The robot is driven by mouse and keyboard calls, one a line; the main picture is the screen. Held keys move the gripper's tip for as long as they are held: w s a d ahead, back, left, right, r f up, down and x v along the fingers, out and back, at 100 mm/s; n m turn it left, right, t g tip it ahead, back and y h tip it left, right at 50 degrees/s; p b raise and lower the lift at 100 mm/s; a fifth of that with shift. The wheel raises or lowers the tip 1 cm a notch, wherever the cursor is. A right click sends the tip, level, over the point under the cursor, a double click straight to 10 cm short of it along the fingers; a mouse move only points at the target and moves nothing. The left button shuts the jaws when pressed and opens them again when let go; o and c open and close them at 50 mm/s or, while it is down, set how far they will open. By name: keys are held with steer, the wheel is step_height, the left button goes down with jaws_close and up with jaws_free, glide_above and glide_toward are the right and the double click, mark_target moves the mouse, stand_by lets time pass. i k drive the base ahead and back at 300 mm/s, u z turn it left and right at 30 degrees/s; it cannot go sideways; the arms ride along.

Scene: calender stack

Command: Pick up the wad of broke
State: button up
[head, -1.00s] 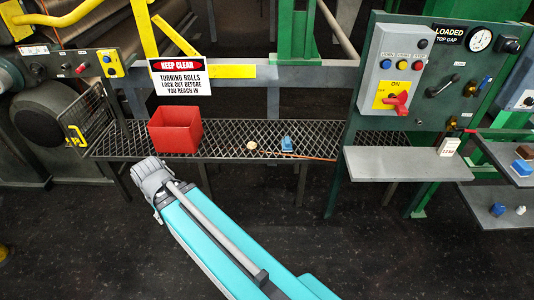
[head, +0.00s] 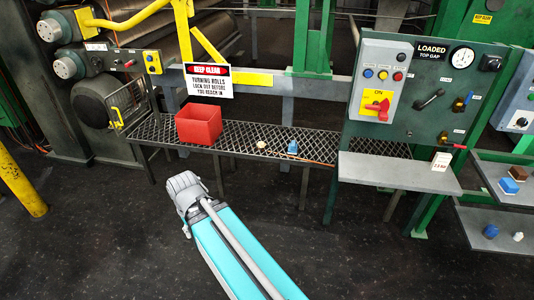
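A small cream, roundish lump (head: 261,145), which looks like the wad of broke, lies on the mesh shelf (head: 235,138) in the head view. It sits between a red open bin (head: 199,125) on its left and a small blue object (head: 292,147) on its right. It is too small to make out its texture. My teal arm reaches up from the bottom of the view, ending in a grey joint in front of and below the shelf. No gripper fingers show, so I cannot see whether they are open or shut.
A thin orange rod (head: 318,160) lies near the shelf's front edge. A "KEEP CLEAR" sign (head: 208,80) hangs behind the bin. A green control panel (head: 420,95) with a grey ledge (head: 395,172) stands at right. A yellow post (head: 20,185) stands at left. The foreground floor is clear.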

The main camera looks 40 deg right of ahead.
mark_target(259, 145)
steer(key=k, duration=0.55)
steer(key=z, duration=1.45)
steer(key=i, duration=1.5)
steer(key=z, duration=0.05)
